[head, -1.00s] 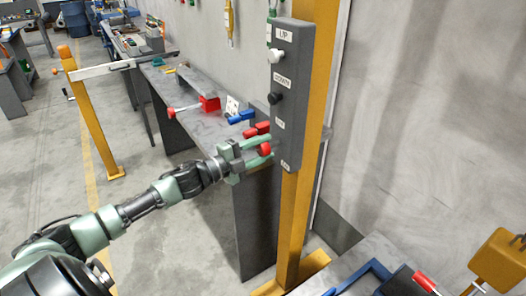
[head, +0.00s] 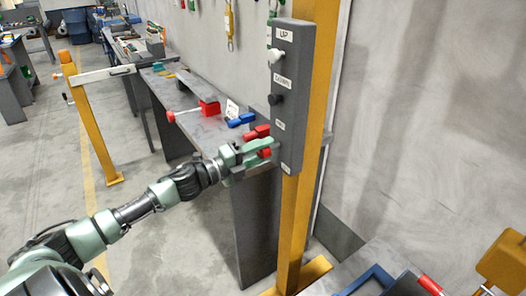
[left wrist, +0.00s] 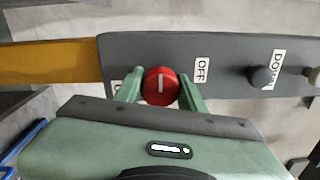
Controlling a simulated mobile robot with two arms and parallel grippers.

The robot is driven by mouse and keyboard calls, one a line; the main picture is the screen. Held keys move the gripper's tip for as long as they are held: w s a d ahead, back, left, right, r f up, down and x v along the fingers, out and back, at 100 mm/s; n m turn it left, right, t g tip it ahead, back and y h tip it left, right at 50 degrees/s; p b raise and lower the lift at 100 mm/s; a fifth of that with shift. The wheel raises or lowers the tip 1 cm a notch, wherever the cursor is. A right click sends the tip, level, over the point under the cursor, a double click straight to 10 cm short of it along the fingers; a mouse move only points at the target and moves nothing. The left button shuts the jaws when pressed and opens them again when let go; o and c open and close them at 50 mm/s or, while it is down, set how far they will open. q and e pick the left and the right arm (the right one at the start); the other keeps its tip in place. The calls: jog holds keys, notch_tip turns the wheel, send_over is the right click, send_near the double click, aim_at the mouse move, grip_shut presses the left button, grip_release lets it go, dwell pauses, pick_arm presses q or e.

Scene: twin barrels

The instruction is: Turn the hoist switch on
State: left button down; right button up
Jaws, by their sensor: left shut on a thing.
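The hoist switch is a round red knob (left wrist: 160,86) on a long grey control box (head: 291,100), which is fixed to a yellow post. A label at the other side of the knob is mostly hidden by a finger. My left gripper (head: 268,148) has its two green fingers on either side of the knob, shut on it; the left wrist view shows these fingers (left wrist: 162,88) too. My right gripper is not in view.
The box also carries a white UP button (head: 275,55) and a black DOWN button (head: 274,99). A grey workbench (head: 205,130) with red and blue tools stands behind my left gripper. The yellow post (head: 297,215) is close beside it. Open floor lies to the left.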

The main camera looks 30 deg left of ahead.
pick_arm(q)
jog(key=c, duration=0.9)
grip_release()
jog(key=shift+o, duration=0.2)
jog(key=shift+s+a+f, duration=0.2)
jog(key=shift+s, duration=0.35)
jog(key=b+v, duration=0.1)
jog(key=v, duration=0.5)
jog(key=shift+s, duration=0.3)
jog(key=shift+a+r, duration=0.15)
